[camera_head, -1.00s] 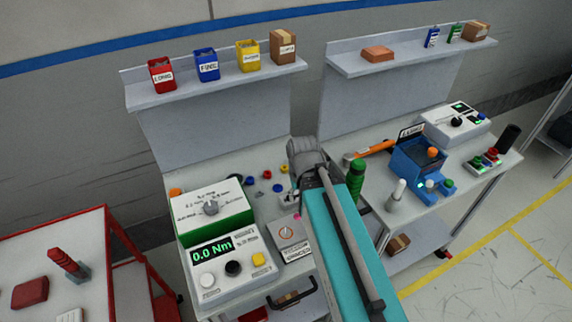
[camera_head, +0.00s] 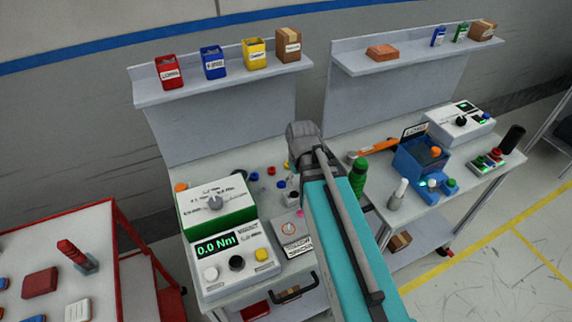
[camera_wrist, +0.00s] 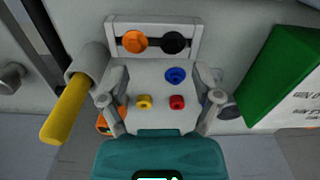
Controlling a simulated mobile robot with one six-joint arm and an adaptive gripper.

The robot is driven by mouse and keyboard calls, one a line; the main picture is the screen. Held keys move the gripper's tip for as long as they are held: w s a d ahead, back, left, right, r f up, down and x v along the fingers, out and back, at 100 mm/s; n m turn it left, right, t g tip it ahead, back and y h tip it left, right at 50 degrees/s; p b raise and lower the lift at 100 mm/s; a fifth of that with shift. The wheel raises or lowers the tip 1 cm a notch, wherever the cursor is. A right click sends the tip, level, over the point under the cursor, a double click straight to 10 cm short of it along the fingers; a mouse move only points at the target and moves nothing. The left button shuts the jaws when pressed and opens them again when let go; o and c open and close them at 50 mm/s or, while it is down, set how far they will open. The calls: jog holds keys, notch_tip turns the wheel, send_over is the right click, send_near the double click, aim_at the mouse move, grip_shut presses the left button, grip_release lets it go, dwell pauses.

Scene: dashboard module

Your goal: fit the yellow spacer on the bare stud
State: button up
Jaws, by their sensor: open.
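In the wrist view a small yellow ring-shaped piece (camera_wrist: 144,101), which looks like the yellow spacer, sits on a grey surface between my fingers. A red piece (camera_wrist: 177,102) is just right of it, and a blue piece (camera_wrist: 176,75) is above the red one. My gripper (camera_wrist: 160,80) is open, with one finger on each side of these pieces and apart from them. I cannot make out the bare stud. In the head view my arm and wrist cover part of the left bench, and the fingers are hidden.
A green box with a white top (camera_wrist: 285,85) stands right of my gripper. A yellow-handled thing (camera_wrist: 65,108) is close on the left. An upright panel with orange and black knobs (camera_wrist: 155,38) stands above. In the head view a 0.0 Nm meter (camera_head: 233,262) sits at the bench front.

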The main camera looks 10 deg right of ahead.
jog(key=w+r+n+p, duration=0.3)
jog(key=w+n, duration=0.4)
jog(key=w+r+n+p, duration=0.3)
jog(key=w+r+n, duration=0.1)
jog(key=w+n, duration=0.3)
jog(key=shift+p, duration=0.35)
notch_tip(320, 180, down, 8)
jog(key=b, duration=0.8)
jog(key=shift+f+b, duration=0.2)
jog(key=shift+b, duration=0.15)
jog(key=shift+a+f+b, duration=0.1)
jog(key=shift+f+b, duration=2.5)
jog(key=c, duration=0.8)
